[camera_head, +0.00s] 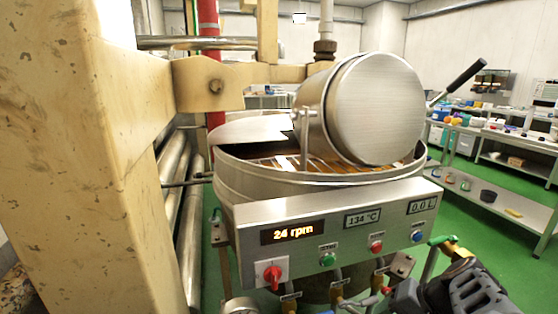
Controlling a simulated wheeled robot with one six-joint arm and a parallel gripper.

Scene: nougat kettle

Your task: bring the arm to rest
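A dark grey and black part of my arm with my gripper (440,292) shows at the lower right corner, cut off by the bottom edge. It is in front of and below the right end of the kettle's control panel (345,225). Its fingertips do not show clearly, so I cannot tell whether it is open or shut, or whether it touches anything. A brass fitting with a green lever (441,240) is just above it. The steel kettle (262,178) stands behind the panel, with brown contents and a tilted steel drum (376,108) over it.
A cream-coloured frame post (70,150) fills the left, with a crossbeam (208,84) reaching over the kettle. Steel benches (500,205) with small items stand at right. Green floor (490,255) is open between.

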